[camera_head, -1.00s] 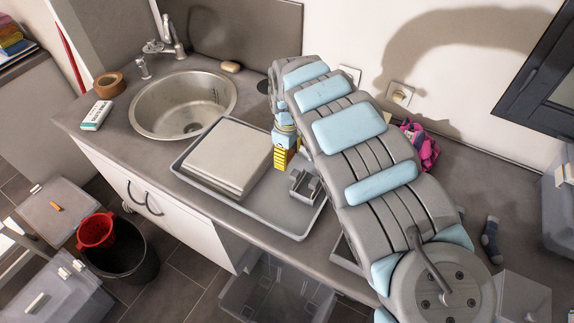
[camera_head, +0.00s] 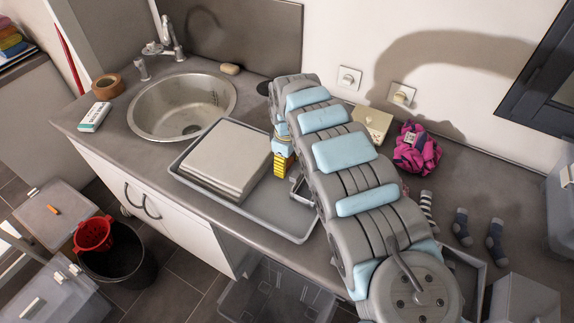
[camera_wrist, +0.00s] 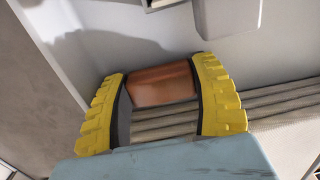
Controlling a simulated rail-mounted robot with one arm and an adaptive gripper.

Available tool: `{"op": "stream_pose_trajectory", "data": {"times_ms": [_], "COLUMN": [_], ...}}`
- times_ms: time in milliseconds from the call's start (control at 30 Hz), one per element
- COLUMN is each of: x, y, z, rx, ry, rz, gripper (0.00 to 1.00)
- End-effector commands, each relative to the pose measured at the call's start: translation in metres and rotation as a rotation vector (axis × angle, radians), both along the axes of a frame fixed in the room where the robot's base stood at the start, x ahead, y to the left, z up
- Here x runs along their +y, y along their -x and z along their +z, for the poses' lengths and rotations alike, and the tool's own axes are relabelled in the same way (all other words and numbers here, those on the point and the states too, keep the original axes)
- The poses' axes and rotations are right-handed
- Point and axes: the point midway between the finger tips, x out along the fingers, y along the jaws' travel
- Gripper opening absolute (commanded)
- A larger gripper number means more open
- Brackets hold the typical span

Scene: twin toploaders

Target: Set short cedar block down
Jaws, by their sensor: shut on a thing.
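My gripper (camera_wrist: 160,72) is shut on the short cedar block (camera_wrist: 162,86) in the wrist view. The block is reddish brown and sits between the two yellow ribbed fingers. In the head view my gripper (camera_head: 282,166) points down over the grey tray (camera_head: 262,222), just right of a stacked grey slab (camera_head: 228,152). The block cannot be made out in the head view. Whether it touches anything beneath is unclear.
A small metal holder (camera_head: 299,187) stands at the tray's right side, partly behind my arm. The sink (camera_head: 182,105) lies to the left. A pink cloth (camera_head: 417,150), a beige box (camera_head: 372,123) and dark socks (camera_head: 462,227) lie to the right. The tray's front strip is bare.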

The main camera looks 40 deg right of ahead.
Motion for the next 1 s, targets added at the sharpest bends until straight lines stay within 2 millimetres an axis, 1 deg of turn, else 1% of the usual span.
{"op": "stream_pose_trajectory", "data": {"times_ms": [33, 400, 433, 467, 833, 1000], "x": [0.000, 0.000, 0.000, 0.000, -0.001, -0.002], "y": [0.000, 0.000, 0.000, 0.000, 0.000, -0.001], "z": [-0.003, -0.005, -0.005, -0.005, -0.002, 0.014], "rx": [0.000, 0.000, 0.000, 0.000, -0.002, -0.003], "ry": [-0.001, 0.000, 0.001, 0.001, 0.002, 0.005], "rz": [0.000, 0.000, 0.000, 0.000, 0.000, 0.001], "gripper": [0.42, 0.42, 0.68, 0.74, 0.74, 0.74]}}
